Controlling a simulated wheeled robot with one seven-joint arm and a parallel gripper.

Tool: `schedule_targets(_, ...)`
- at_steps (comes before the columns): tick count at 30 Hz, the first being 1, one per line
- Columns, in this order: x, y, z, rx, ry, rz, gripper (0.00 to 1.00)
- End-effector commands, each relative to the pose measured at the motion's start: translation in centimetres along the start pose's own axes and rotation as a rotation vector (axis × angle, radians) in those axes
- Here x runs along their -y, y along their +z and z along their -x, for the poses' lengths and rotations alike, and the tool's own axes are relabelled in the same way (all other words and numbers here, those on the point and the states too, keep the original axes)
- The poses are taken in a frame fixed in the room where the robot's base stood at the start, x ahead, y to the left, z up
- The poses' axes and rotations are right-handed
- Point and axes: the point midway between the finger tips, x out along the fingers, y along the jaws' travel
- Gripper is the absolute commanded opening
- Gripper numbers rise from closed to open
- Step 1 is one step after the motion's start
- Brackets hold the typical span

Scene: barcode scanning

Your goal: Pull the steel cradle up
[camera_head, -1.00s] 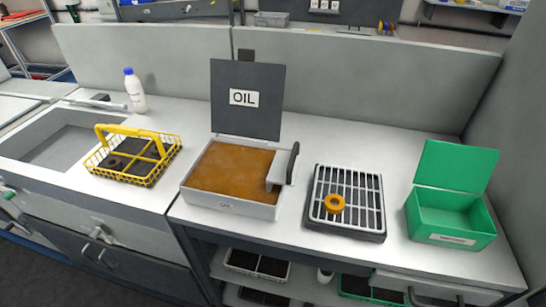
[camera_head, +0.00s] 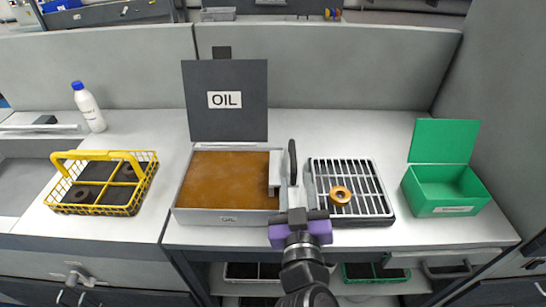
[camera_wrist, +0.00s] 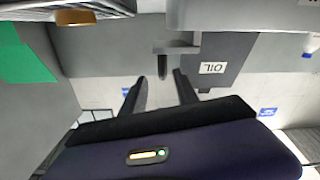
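The steel cradle (camera_head: 275,172) hangs at the right edge of the oil tank (camera_head: 182,205); its black upright handle (camera_head: 292,160) stands just outside the tank. Any part of the cradle below the oil is hidden. My gripper (camera_head: 296,197) is in front of the tank's right front corner, close to the handle. In the wrist view, which looks upside down, my gripper (camera_wrist: 161,88) has its two black fingers apart, with the handle (camera_wrist: 162,66) ahead of the gap between them. Nothing is held.
A slatted rack (camera_head: 370,178) with an orange ring (camera_head: 340,195) stands close to the right of the handle. An open green box (camera_head: 445,190) is farther right. A yellow wire basket (camera_head: 130,205) and a white bottle (camera_head: 90,110) are on the left. The tank's dark OIL lid (camera_head: 230,125) stands open behind.

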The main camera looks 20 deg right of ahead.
Motion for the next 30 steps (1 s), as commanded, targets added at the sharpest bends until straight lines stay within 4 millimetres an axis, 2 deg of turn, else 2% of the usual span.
schedule_targets(5, 0.0, -0.7, -1.1, -0.008, 0.015, -0.004, 0.36)
schedule_targets(18, -0.1, -0.7, -7.1, -0.007, 0.014, -0.004, 0.36)
schedule_targets(23, -0.1, -0.6, -8.0, -0.007, 0.013, -0.004, 0.36)
schedule_targets(30, -0.1, -0.5, -8.2, -0.006, 0.012, -0.004, 0.36)
